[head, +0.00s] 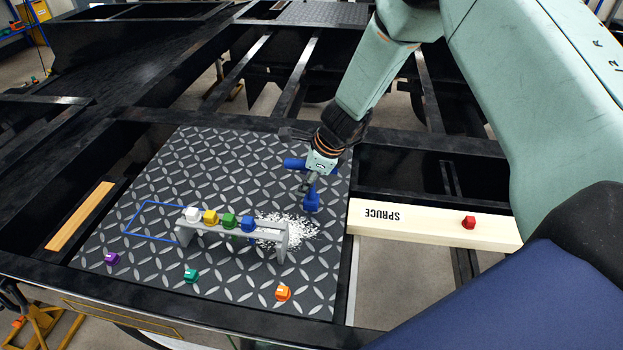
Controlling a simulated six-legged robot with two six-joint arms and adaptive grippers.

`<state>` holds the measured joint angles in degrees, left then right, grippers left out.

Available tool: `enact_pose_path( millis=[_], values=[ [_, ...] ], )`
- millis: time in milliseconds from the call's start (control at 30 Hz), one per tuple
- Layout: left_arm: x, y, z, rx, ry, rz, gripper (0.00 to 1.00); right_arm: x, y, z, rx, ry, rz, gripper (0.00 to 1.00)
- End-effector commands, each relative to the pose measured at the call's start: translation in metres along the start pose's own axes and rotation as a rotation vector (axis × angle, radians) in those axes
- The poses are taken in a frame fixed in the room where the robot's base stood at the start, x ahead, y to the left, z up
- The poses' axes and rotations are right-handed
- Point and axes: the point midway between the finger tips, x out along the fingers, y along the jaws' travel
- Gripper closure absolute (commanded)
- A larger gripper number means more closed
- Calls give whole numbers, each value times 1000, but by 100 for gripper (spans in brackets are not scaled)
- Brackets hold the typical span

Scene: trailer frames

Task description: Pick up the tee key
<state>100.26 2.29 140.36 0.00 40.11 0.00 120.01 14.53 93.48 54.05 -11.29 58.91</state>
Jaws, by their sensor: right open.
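I cannot make out a tee key for certain. My right gripper (300,184) reaches down from the upper right over the dark tread plate (165,180). Its blue fingers are spread apart, one pointing left and one down, beyond the right end of a grey rack (284,240). The rack carries a white (192,214), a yellow (210,217), a green (229,221) and a blue knob-like piece (248,224) in a row. I see nothing clearly held between the fingers. My left gripper is out of view.
White chips (300,232) lie around the rack's right end. Loose purple (112,258), teal (190,275) and orange pieces (283,292) lie near the plate's front. A red piece (468,222) sits on a pale SPRUCE board (420,222). Open gaps lie between the black frame beams.

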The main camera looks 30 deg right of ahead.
Motion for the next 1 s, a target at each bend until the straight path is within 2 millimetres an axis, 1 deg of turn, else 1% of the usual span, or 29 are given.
enact_pose_path(
  millis=[33,67,500,1000],
  values=[
    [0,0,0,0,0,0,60,0,0,0,0,0,0,60],
    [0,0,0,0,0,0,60,0,0,0,0,0,0,62],
    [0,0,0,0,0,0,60,0,0,0,0,1,0,100],
    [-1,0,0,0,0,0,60,-2,-1,1,0,-1,-2,100]
  ],
)
